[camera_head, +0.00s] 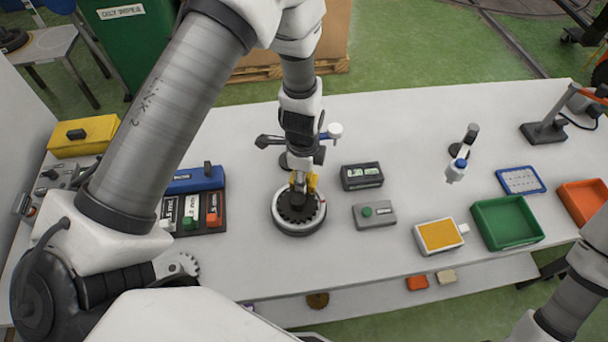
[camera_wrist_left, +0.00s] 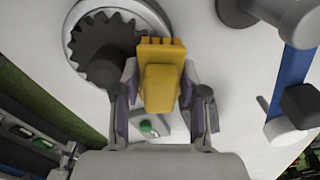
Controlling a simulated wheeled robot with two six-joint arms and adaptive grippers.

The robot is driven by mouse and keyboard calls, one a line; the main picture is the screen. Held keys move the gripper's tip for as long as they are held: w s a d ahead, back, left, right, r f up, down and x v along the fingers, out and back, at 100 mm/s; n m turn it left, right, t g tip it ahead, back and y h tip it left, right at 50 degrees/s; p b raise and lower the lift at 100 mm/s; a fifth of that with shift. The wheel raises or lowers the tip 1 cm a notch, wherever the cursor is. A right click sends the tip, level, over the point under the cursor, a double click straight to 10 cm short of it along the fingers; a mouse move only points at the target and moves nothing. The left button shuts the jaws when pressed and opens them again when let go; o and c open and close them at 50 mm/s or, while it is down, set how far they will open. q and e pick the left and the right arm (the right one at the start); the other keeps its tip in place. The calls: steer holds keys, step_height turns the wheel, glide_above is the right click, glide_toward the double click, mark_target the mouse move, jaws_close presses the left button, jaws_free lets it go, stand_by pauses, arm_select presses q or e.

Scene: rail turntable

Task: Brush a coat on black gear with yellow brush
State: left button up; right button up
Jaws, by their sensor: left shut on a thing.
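The black gear (camera_head: 293,214) lies flat on a round turntable (camera_head: 321,214) with a pale rim. My left gripper (camera_head: 303,180) is directly above the gear, pointing down, and is shut on the yellow brush (camera_head: 312,182). In the left wrist view the brush (camera_wrist_left: 160,85) sits between the two fingers of the gripper (camera_wrist_left: 160,100). The toothed gear (camera_wrist_left: 100,45) shows there beside and behind the brush. I cannot tell whether the brush tip touches the gear. My right gripper is outside the view; only part of that arm shows at the lower right.
A display box (camera_head: 362,176) and a green-button box (camera_head: 374,214) stand right of the turntable. A yellow-topped pad (camera_head: 440,236) and a green tray (camera_head: 507,236) are farther right. A blue case (camera_head: 193,181) is left. A fixture arm stands close behind my gripper.

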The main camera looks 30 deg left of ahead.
arm_select(q)
steer(key=shift+s, duration=0.2)
steer(key=shift+w, duration=0.2)
steer(key=shift+w+p, duration=0.25)
steer(key=shift+p, duration=0.1)
steer(key=shift+a, duration=0.1)
steer(key=shift+s, duration=0.1)
steer(key=shift+s+b, duration=0.3)
steer(key=shift+b, duration=0.1)
stand_by(0.3)
